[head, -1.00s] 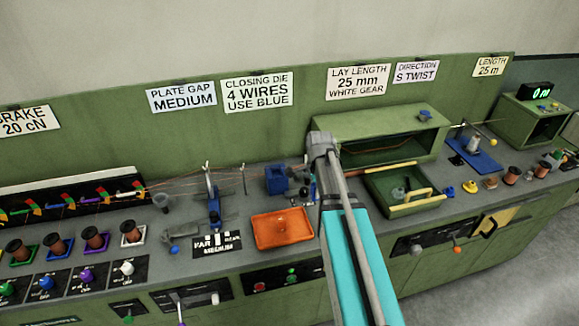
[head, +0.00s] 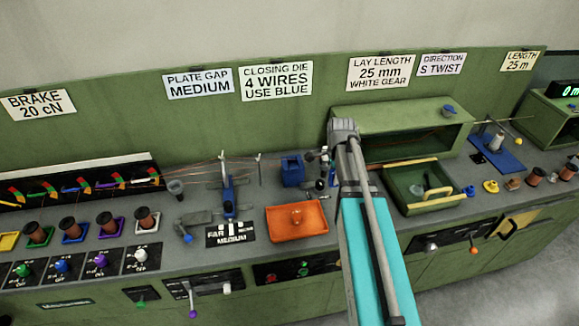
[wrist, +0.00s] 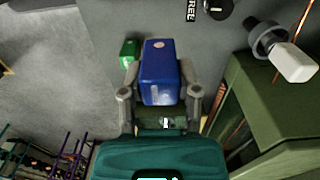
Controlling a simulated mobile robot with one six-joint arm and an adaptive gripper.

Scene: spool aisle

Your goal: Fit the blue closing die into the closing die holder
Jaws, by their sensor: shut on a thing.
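In the wrist view my gripper (wrist: 159,70) has one finger on each side of a blue block (wrist: 160,88), which I take to be the blue closing die, and is shut on it. The block has a small pale orange spot on its far end. In the head view my arm hides most of the gripper. Just left of the arm, a blue box-shaped block (head: 292,172) stands on the bench. Small grey and dark parts (head: 324,158) stand between it and the arm. I cannot tell which of these is the closing die holder.
An orange tray (head: 281,234) lies in front of the blue box. A blue stand (head: 228,196) is to its left. Thin wires run above the bench. A green open housing (head: 349,114) and a green tray with a yellow bar (head: 401,199) are right of the arm.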

